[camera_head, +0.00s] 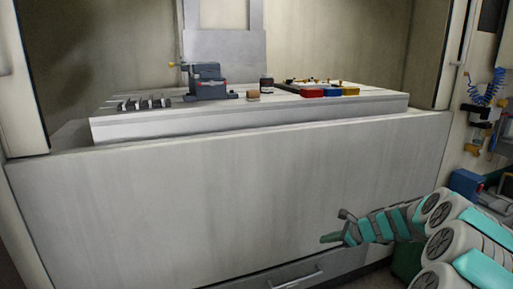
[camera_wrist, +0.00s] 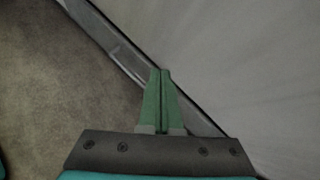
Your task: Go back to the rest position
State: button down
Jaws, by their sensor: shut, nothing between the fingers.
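My gripper (camera_head: 328,238) is in the lower right of the head view, in front of the machine's large pale front panel (camera_head: 200,210) and well below the table top. In the wrist view its two green fingers (camera_wrist: 161,75) lie together, shut, with nothing between them. Beyond the fingertips the wrist view shows grey floor and a pale panel with a dark edge. My arm enters from the right in the head view. It is apart from all the objects on the table.
A pale table (camera_head: 110,128) inside the machine holds a grey vise-like device (camera_head: 208,88), a dark bottle (camera_head: 266,85), a small tan block (camera_head: 253,94), and red (camera_head: 311,93), blue (camera_head: 334,92) and yellow (camera_head: 351,91) blocks. A drawer handle (camera_head: 297,281) is below. Shelving with tools stands at right.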

jog(key=s+a+r+n+g, duration=0.3)
jog(key=s+a+r+n, duration=0.2)
jog(key=s+a+n, duration=0.45)
jog(key=s+a+r+n+g, duration=0.4)
jog(key=s+a, duration=0.3)
jog(key=s, duration=0.6)
jog(key=s+d+n+h, duration=0.2)
jog(key=s+n, duration=0.1)
jog(key=s, duration=0.6)
jog(key=s+d+n+g+h, duration=0.1)
jog(key=s+d+n+h, duration=0.1)
jog(key=s, duration=0.8)
jog(key=s+d+n+h, duration=0.3)
jog(key=s+n, duration=0.2)
jog(key=s, duration=0.4)
jog(key=shift+s+g, duration=0.4)
jog(key=shift+r, duration=0.1)
